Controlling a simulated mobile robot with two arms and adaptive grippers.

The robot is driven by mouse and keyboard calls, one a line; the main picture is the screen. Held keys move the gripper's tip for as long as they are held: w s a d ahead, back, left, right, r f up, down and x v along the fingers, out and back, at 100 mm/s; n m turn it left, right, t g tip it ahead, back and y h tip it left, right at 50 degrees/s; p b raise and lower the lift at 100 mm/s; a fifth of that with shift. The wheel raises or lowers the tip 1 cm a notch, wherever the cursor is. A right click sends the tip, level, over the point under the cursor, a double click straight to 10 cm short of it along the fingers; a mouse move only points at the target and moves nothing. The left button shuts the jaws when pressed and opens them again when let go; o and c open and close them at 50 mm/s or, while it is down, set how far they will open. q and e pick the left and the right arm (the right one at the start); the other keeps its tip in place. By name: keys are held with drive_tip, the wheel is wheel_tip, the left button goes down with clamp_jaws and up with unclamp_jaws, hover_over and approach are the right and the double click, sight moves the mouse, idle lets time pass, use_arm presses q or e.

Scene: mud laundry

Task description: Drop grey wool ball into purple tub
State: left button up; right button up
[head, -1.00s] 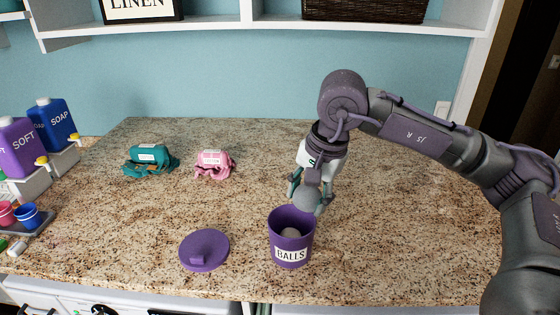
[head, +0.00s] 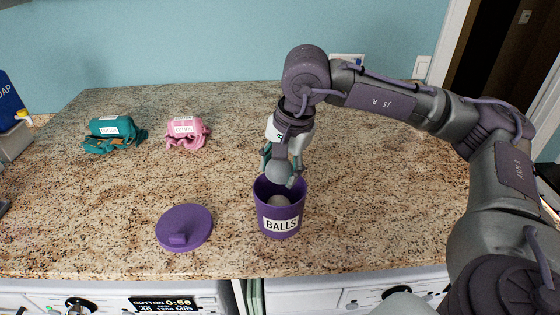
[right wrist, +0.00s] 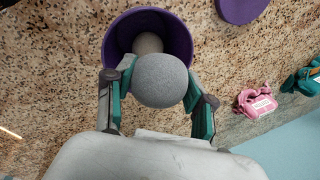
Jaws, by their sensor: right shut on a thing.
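The purple tub (head: 279,222), labelled BALLS, stands upright and open near the counter's front edge. A ball (head: 278,201) lies inside it; it also shows in the right wrist view (right wrist: 147,43). My right gripper (head: 281,175) is shut on a grey wool ball (right wrist: 160,80). It holds the ball just above the tub's back rim, and in the right wrist view the ball overlaps the near part of the tub's mouth. Whether the ball touches the rim I cannot tell. My left gripper is out of view.
A purple lid (head: 184,227) lies left of the tub. A teal cloth bundle (head: 113,135) and a pink cloth bundle (head: 187,132) sit farther back on the left. Washing machines are below the counter's front edge. The counter right of the tub is clear.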

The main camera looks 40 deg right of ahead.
sight(281, 182)
drive_tip(key=shift+s+f, duration=0.15)
drive_tip(key=shift+f, duration=0.5)
drive_tip(key=shift+s+f+b, duration=0.1)
drive_tip(key=shift+f+b, duration=0.25)
drive_tip(key=shift+b, duration=0.05)
drive_tip(key=shift+f, duration=0.3)
drive_tip(key=shift+f+b, duration=0.3)
drive_tip(key=shift+f, duration=0.1)
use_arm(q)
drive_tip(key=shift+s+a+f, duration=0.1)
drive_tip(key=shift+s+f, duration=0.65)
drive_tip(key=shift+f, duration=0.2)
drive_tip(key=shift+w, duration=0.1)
use_arm(e)
drive_tip(key=o, duration=0.9)
drive_tip(key=shift+o, duration=1.4)
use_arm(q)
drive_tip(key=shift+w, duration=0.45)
